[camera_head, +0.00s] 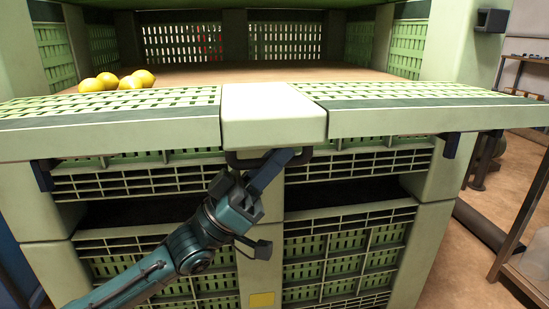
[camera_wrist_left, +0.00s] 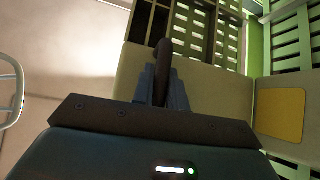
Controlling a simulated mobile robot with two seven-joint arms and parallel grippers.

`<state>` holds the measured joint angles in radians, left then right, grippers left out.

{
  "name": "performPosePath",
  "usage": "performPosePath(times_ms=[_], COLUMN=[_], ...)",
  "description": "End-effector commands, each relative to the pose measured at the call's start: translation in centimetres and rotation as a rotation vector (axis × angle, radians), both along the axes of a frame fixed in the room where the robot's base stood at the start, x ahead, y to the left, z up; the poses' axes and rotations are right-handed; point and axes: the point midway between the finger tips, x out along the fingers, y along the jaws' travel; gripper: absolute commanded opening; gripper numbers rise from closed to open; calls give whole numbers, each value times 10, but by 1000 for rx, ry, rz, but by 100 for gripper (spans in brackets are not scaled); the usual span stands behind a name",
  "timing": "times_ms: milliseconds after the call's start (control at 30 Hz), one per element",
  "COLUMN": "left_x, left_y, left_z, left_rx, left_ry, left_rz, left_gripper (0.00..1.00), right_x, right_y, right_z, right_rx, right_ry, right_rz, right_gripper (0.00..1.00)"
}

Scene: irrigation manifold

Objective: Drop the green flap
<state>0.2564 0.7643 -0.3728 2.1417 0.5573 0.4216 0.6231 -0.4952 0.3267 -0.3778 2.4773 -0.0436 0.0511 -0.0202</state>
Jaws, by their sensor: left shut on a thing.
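The green flap (camera_head: 100,130) extends level across the front of a pale green crate-like stand, with slatted panels on both sides of a plain pale block (camera_head: 270,112). A dark handle (camera_head: 238,160) hangs under the front edge of that block. My left gripper (camera_head: 284,162) reaches up from below and is shut on the handle. In the left wrist view, the gripper fingers (camera_wrist_left: 161,88) close around the dark bar of the handle (camera_wrist_left: 163,58). Part of the handle is hidden by the fingers. My right gripper is not in view.
Several yellow lemons (camera_head: 108,83) sit on the brown shelf (camera_head: 270,76) behind the flap at left. Slatted crate fronts (camera_head: 345,260) lie below it, close to my left arm.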

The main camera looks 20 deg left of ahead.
Motion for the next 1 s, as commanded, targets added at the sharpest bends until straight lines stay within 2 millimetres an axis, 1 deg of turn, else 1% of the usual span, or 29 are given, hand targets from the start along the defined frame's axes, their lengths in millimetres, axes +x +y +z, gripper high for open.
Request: performPosePath(times_ms=[33,300,533,667,767,1000], left_x=[-2,-1,-1,-4,-10,-32], left_y=[0,0,0,4,12,38], left_z=[4,3,1,-5,-15,-48], left_rx=[-2,-2,-1,1,2,3], left_ry=[-10,-7,-3,1,3,5], left_rz=[-1,-1,0,1,1,1], left_gripper=[15,36,36,36,36,36], right_x=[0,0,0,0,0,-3], right_y=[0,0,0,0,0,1], right_z=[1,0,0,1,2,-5], right_rx=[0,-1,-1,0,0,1], right_ry=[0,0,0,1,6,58], right_rz=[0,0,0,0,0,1], right_gripper=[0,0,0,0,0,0])
